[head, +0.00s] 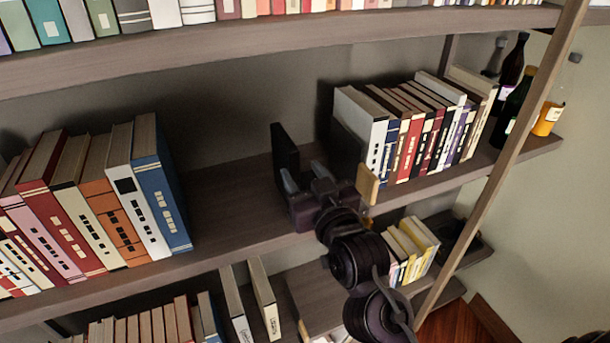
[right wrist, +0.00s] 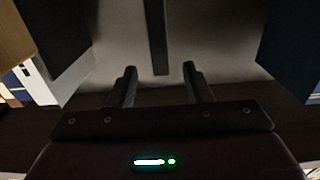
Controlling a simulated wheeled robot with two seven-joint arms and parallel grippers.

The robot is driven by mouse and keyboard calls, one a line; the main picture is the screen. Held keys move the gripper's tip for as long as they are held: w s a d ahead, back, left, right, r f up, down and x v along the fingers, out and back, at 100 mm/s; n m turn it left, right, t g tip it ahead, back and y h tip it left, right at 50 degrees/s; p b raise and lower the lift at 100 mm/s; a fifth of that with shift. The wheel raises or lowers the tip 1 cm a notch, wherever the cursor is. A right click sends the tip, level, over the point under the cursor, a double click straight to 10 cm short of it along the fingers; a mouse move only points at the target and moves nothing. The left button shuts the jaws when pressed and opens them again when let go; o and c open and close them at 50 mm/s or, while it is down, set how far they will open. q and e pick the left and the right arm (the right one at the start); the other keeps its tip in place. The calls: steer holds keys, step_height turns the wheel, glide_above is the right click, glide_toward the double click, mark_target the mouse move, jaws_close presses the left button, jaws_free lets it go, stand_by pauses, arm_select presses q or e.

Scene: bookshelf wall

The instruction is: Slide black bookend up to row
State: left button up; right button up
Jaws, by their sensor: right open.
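The black bookend (head: 284,160), a thin upright plate, stands on the middle shelf in the gap between two book rows. It is apart from both rows. It also shows upright in the right wrist view (right wrist: 155,35). My right gripper (head: 304,176) is open in front of it. In the right wrist view the plate's near edge lines up between the two fingertips (right wrist: 160,69); I cannot tell if it touches either. The left row (head: 92,205) ends in a blue book (head: 160,190). The right row (head: 415,125) starts with a white book (head: 362,125). My left gripper is not in view.
A dark upright panel (head: 346,150) and a tan block (head: 367,184) stand at the right row's left end. Bare shelf (head: 225,200) lies between blue book and bookend. The upper shelf (head: 250,42) overhangs. Bottles (head: 512,68) stand far right, behind a slanting post (head: 500,165).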

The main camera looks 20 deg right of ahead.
mark_target(295, 162)
steer(key=shift+w, duration=0.1)
steer(key=shift+w, duration=0.35)
steer(key=w+p, duration=0.3)
steer(key=w, duration=0.3)
steer(key=shift+a, duration=0.1)
steer(key=shift+w, duration=0.5)
steer(key=shift+f, duration=0.1)
jaws_close()
stand_by(0.6)
